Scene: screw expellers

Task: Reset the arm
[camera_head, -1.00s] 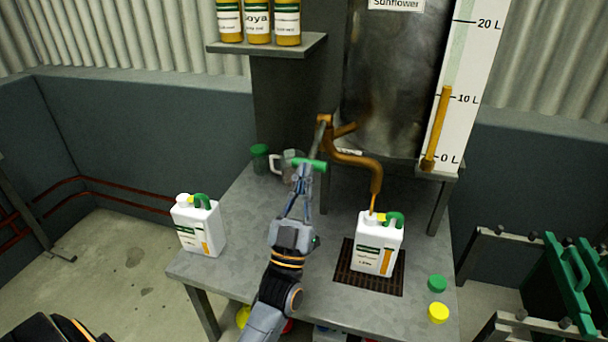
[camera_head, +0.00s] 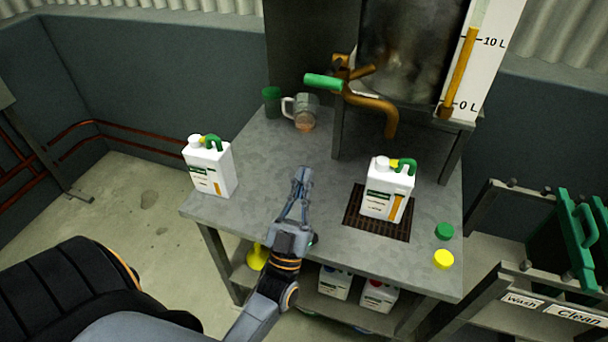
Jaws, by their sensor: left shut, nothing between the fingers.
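My left gripper (camera_head: 301,190) is shut and empty. It is in front of the tap, over the table (camera_head: 270,150) between the two jugs. The tap's green handle (camera_head: 323,82) is clear of my fingers, and no oil stream shows below the copper spout (camera_head: 388,122). A white jug (camera_head: 380,195) with a green handle stands upright under the spout on the dark grate (camera_head: 400,231). My right gripper is not in view.
Another white jug (camera_head: 210,172) stands at the table's left. A glass mug (camera_head: 304,112) and a green-lidded jar (camera_head: 271,101) are at the back. A green cap (camera_head: 444,231) and a yellow cap (camera_head: 443,259) lie at the right. A green rack panel (camera_head: 578,240) is further right.

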